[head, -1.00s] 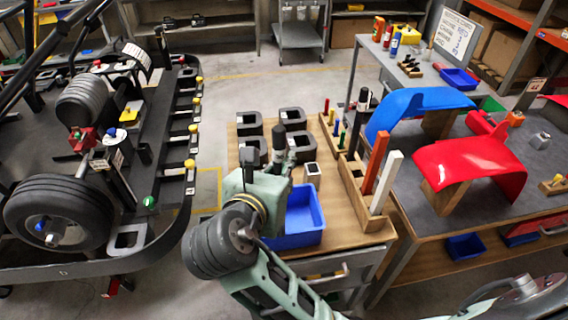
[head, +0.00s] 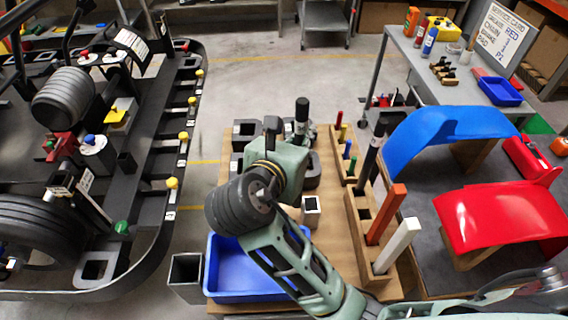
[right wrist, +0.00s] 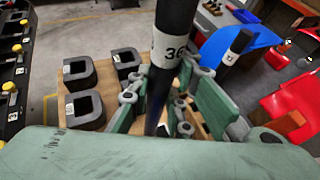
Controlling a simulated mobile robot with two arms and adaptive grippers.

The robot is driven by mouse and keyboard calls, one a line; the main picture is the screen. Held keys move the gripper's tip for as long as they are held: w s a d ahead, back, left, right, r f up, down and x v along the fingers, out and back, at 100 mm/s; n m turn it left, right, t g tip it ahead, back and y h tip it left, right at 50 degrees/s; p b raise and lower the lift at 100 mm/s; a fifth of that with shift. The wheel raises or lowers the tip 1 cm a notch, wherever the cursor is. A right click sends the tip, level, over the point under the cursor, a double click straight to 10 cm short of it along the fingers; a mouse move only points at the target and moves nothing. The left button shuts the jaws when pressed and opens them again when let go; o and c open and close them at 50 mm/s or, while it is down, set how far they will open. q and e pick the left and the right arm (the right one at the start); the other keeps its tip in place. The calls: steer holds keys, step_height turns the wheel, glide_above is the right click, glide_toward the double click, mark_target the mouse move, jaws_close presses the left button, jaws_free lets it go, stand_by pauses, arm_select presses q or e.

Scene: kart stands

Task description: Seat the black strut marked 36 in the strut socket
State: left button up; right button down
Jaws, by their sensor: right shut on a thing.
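My right gripper (head: 292,142) is shut on the black strut marked 36 (right wrist: 170,30). In the right wrist view its white label faces the camera and the lower shaft passes between the fingers (right wrist: 158,105). In the head view the strut's top (head: 302,106) rises above the gripper, roughly upright, over the wooden-topped bench. The strut's lower end is hidden. I cannot tell which opening is the strut socket; the kart (head: 150,215) at left has several square openings along its deck. The left gripper is out of view.
A second black strut (head: 371,155) stands in the wooden rack (head: 357,235) beside orange and white bars. Dark square blocks (right wrist: 85,108) and a blue bin (head: 225,262) are on the bench. Red and blue fenders sit at right. A floor gap separates bench and kart.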

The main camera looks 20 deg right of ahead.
steer(key=w+f+p, duration=0.2)
steer(key=w+f, duration=0.8)
steer(key=shift+a+p, duration=0.25)
steer(key=shift+p, duration=0.05)
steer(key=c, duration=1.7)
jaws_free()
steer(key=shift+s+f, duration=0.1)
steer(key=shift+f, duration=0.05)
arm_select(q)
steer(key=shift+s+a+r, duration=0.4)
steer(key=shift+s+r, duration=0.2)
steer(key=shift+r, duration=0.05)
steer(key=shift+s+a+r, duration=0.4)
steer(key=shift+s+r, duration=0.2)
arm_select(e)
steer(key=shift+o, duration=0.4)
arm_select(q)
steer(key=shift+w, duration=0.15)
